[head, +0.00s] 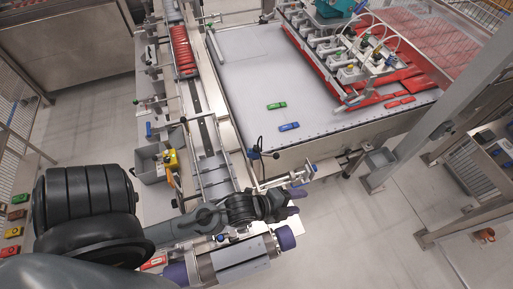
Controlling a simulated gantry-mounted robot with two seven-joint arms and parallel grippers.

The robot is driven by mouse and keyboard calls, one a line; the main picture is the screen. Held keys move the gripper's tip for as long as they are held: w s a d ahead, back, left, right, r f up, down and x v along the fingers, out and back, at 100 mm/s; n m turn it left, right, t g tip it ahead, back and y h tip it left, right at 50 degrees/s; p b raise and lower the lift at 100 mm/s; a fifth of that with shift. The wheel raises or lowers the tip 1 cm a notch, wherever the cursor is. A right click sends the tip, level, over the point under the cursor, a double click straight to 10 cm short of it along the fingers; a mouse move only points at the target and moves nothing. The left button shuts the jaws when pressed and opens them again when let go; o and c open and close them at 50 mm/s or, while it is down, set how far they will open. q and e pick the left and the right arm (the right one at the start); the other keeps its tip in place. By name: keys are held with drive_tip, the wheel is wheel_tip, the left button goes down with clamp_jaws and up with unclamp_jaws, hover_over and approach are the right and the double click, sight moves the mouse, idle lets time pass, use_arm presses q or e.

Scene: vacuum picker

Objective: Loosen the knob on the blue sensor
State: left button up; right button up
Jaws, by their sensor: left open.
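A small blue device with a black cable (255,153) is mounted at the near left corner of the white table, and it looks like a sensor. Another small blue part (312,169) sits on the rail fittings to its right. I cannot tell for sure which is the blue sensor, and the knob is too small to make out. My left gripper (295,202) is open and empty, below and right of the cabled device and just below the rail fittings, apart from the device. My right gripper is not in view.
The white table (240,75) holds a green pack (276,106) and a blue pack (289,127). A conveyor with red packs (182,50) runs along its left. A picker head (355,50) stands over red packs at the right.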

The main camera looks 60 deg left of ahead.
use_arm(q)
drive_tip(key=w+a+f+m+t+h+b, duration=0.1)
drive_tip(key=a+f+m+t+h+b, duration=0.2)
drive_tip(key=m, duration=0.6)
drive_tip(key=m+g+h+b, duration=0.3)
drive_tip(key=m+h+b, duration=0.65)
drive_tip(key=m, duration=1.25)
approach(256, 147)
drive_tip(key=x, duration=0.3)
drive_tip(key=shift+y, duration=0.45)
drive_tip(key=shift+x, duration=3.55)
drive_tip(key=c, duration=0.9)
drive_tip(key=shift+c, duration=0.2)
